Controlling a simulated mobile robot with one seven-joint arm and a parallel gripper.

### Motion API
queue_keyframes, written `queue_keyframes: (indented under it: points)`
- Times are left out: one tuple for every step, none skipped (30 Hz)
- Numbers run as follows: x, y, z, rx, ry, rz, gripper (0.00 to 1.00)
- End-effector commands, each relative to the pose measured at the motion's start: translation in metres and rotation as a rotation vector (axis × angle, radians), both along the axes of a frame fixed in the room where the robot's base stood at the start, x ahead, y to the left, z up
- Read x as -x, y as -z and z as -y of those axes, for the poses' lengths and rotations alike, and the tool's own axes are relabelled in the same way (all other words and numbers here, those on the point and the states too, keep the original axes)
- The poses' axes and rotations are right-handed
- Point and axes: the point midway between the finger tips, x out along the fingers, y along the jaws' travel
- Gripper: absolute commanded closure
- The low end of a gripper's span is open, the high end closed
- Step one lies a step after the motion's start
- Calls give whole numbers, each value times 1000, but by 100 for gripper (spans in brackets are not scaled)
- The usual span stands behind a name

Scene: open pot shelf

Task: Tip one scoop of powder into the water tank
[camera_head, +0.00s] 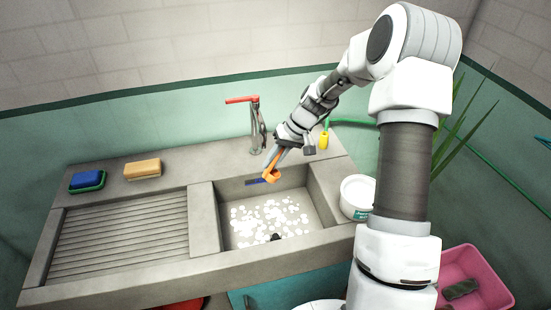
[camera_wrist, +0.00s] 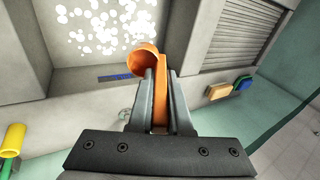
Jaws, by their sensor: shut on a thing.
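An orange scoop (camera_head: 271,176) is held over the back edge of the stone water tank (camera_head: 232,242). My gripper (camera_head: 279,154) is shut on its handle. In the wrist view the scoop (camera_wrist: 144,60) sticks out beyond my gripper (camera_wrist: 159,75), its bowl tilted with the round opening partly visible. I cannot tell whether powder is in it. Many white patches lie across the tank's floor or water surface; I cannot tell what they are. A white tub (camera_head: 356,194) with a teal label, perhaps the powder tub, stands right of the tank.
A tap with a red lever (camera_head: 242,99) rises behind the tank. A ribbed drainboard (camera_head: 120,238) lies left, with a yellow sponge (camera_head: 142,169) and a blue-green one (camera_head: 87,181) behind. A yellow hose end (camera_head: 324,140) is near my wrist. A pink crate (camera_head: 480,278) stands lower right.

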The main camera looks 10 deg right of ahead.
Motion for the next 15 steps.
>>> queue_keyframes:
  points:
    - [0,-4,-5,39,-7,4,100]
    - [1,-3,-6,60,-6,4,100]
    - [1,-3,-8,88,-7,6,100]
    - [1,-3,-10,109,-7,9,100]
    - [1,-4,-11,129,-7,11,100]
    - [1,-3,-12,154,-6,13,100]
    - [1,-3,-14,172,-7,12,100]
    - [1,-3,-15,191,-6,13,100]
    - [2,-3,-17,213,-7,15,100]
    - [2,-3,-18,231,-7,18,100]
    - [1,-3,-19,248,-7,21,100]
    - [2,-3,-20,269,-6,21,100]
    - [2,-2,-21,284,-7,20,100]
    - [2,-2,-22,299,-7,22,100]
    - [2,-2,-24,320,-6,23,100]
